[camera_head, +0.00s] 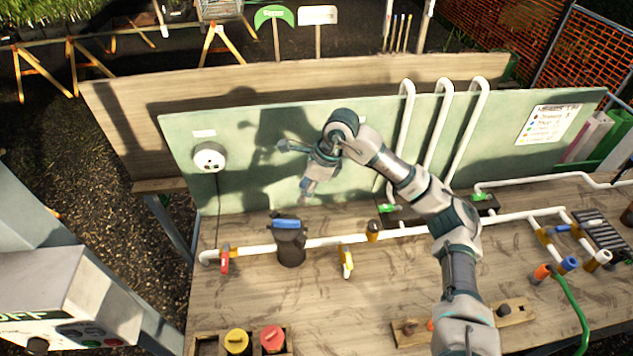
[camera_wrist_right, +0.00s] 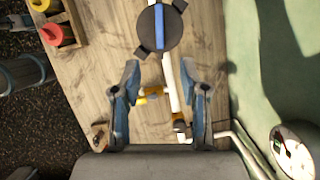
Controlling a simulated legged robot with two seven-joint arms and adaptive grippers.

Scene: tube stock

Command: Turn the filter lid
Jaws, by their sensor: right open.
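The filter (camera_head: 291,249) is a dark canister standing on the bench in the white pipe line. Its black lid has a blue bar handle (camera_head: 286,224) across the top. In the right wrist view the round lid (camera_wrist_right: 172,37) shows from above at the top, with the blue bar (camera_wrist_right: 159,27) running nearly up and down the picture. My right gripper (camera_head: 296,168) is above the filter, apart from it, in front of the green panel. In the wrist view its fingers (camera_wrist_right: 160,72) are spread and empty, below the lid in the picture. My left gripper is not in view.
A green back panel (camera_head: 262,130) with a round gauge (camera_head: 209,157) stands behind. Red and yellow cylinders sit in a wooden rack (camera_head: 207,343) at the front.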

